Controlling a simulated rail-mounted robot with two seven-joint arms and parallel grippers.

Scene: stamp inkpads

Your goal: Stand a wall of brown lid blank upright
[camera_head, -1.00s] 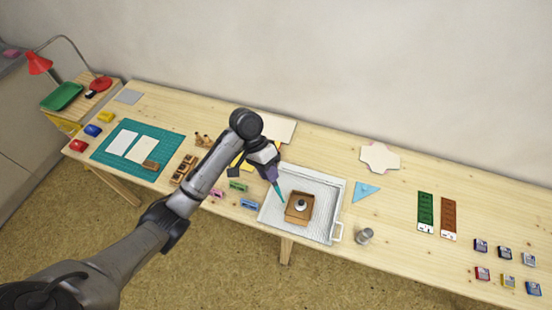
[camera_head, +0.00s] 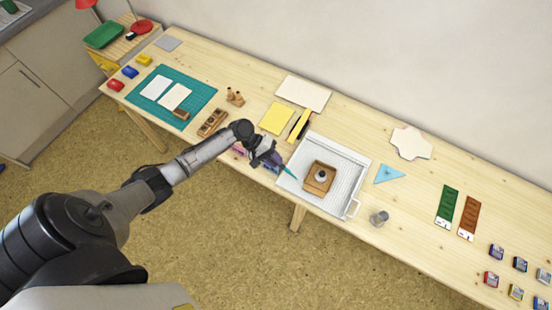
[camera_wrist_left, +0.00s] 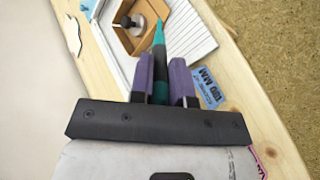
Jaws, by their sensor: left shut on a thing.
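The brown lid blank (camera_head: 309,187) lies in the white ribbed tray (camera_head: 345,152), with a grey knobbed weight (camera_head: 321,175) on its middle. It also shows in the left wrist view (camera_wrist_left: 123,38), where some of its walls look raised; I cannot tell whether each stands fully upright. My left gripper (camera_head: 271,157) is shut on a teal-tipped dark tool (camera_wrist_left: 159,60). The tool points at the tray, its tip close beside the blank's near-left side; contact cannot be told. The purple fingers (camera_wrist_left: 163,78) show in the left wrist view. My right gripper is not in view.
Yellow card (camera_head: 277,117) and a green mat (camera_head: 203,101) lie left.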

